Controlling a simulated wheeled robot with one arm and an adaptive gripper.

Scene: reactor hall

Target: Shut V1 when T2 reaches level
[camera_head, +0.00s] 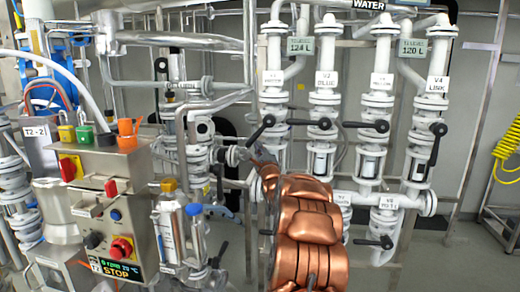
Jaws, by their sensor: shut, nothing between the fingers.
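Valve V1 (273,78) is on the leftmost white column of the valve rack. Its black lever (260,130) slants down to the left from a round hub. The left level display (300,46) reads 124 L and the right one (412,47) reads 120 L; their small header text is hard to read, so I cannot be sure which is T2. My copper arm rises from the bottom centre. My gripper (262,157) is at its far end, just below V1's lever, small and partly hidden by my arm. It looks shut and empty; contact with the lever cannot be told.
Valves V2 (326,79) and V3 (381,81) have levers pointing sideways; V4 (437,84) has its lever hanging down. A control box (105,200) with a red stop button stands at the left. A yellow coiled hose (507,150) hangs at the right.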

